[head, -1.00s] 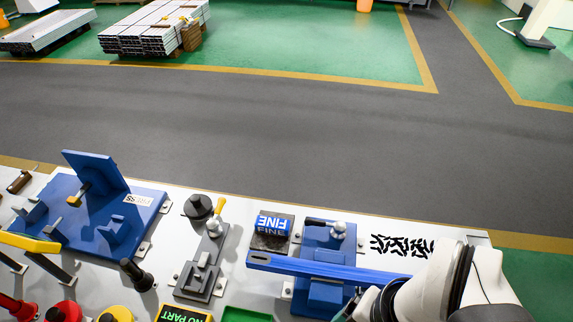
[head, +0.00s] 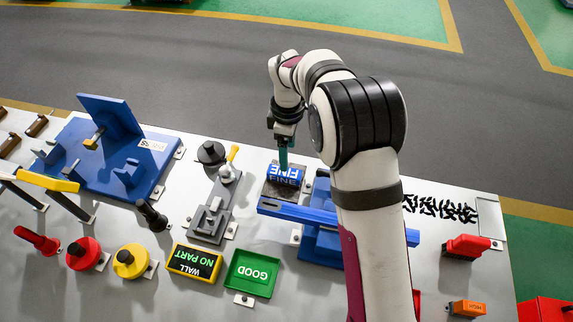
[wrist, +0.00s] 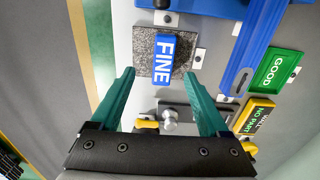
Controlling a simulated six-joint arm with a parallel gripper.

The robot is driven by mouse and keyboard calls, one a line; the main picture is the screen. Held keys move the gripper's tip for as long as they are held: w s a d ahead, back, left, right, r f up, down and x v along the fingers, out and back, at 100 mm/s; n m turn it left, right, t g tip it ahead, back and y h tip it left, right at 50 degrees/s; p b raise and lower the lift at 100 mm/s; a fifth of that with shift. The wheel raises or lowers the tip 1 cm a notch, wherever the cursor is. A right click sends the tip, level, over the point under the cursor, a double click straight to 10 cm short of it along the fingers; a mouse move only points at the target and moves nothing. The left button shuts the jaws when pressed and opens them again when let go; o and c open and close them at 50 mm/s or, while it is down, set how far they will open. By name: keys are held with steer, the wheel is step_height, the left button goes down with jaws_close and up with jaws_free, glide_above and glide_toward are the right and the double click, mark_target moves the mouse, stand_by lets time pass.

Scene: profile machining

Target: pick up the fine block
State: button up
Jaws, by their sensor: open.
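The fine block (head: 285,172) is blue with white "FINE" lettering. It sits on a dark speckled pad (head: 277,190) on the bench, beside the blue fixture. In the wrist view the block (wrist: 164,58) lies on the speckled pad (wrist: 145,39), ahead of my gripper and between the lines of its two fingers. My gripper (wrist: 164,85) has two green fingers spread wide with nothing between them. In the head view my gripper (head: 283,160) points down close to the block. Whether a finger touches the block cannot be told.
A blue fixture with a long bar (head: 285,210) stands right beside the pad. A grey clamp (head: 212,215) is on the left. A green GOOD tray (head: 252,272) and a NO PART tray (head: 194,262) lie nearer. A blue press (head: 105,150) is at far left.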

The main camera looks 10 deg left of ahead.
mark_target(284, 176)
steer(key=f, duration=0.8)
steer(key=shift+s+a+f, duration=0.3)
steer(key=shift+a, duration=0.05)
jaws_close()
